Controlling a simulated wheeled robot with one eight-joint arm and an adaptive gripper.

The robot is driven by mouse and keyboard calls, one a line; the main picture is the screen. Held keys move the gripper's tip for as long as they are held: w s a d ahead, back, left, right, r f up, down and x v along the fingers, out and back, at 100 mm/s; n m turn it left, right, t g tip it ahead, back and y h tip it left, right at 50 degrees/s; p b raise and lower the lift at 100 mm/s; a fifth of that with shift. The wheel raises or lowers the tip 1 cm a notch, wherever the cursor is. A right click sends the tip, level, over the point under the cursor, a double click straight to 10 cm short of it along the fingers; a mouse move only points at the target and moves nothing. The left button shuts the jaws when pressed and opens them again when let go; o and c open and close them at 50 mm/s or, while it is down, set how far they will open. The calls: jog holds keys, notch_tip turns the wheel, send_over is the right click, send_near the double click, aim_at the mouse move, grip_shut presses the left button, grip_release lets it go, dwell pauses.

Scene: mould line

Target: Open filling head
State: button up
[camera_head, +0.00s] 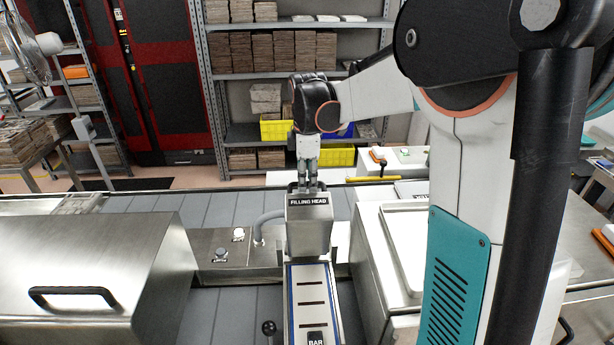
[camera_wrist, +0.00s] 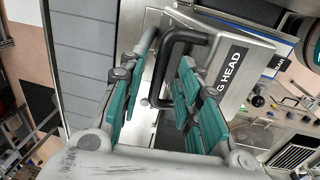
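The filling head (camera_head: 309,232) is a steel box with a black label, standing at the far end of a narrow slotted bar track in the head view. It also shows in the wrist view (camera_wrist: 240,45), label side turned to the right. Its black handle (camera_wrist: 176,48) stands between the two teal-padded fingers of my gripper (camera_wrist: 160,72). The fingers are apart, with visible space around the handle, so they do not appear to press on it. In the head view my gripper (camera_head: 308,182) points down at the top of the filling head. Its fingers partly hide the handle there.
A steel hood (camera_head: 85,265) with a black handle stands at the left. A lever with a black knob (camera_head: 268,328) rises beside the bar track (camera_head: 312,290). A steel cabinet (camera_head: 385,250) is close on the right.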

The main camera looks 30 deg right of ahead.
aim_at(309, 200)
jog(key=shift+c, duration=0.5)
grip_shut()
jog(key=shift+s, duration=0.1)
jog(key=shift+s+a+f+t+h+b, duration=0.15)
jog(key=shift+s+a+t, duration=0.3)
jog(key=shift+s, duration=0.6)
jog(key=shift+s+a+t+h+b, duration=0.3)
jog(key=shift+s+a+t, duration=0.2)
jog(key=shift+s, duration=0.6)
jog(key=shift+s+a+f+t+h+b, duration=0.15)
jog(key=shift+s+a+t, duration=0.3)
jog(key=shift+s, duration=0.6)
jog(key=shift+r, duration=0.1)
jog(key=shift+o, duration=0.5)
grip_release()
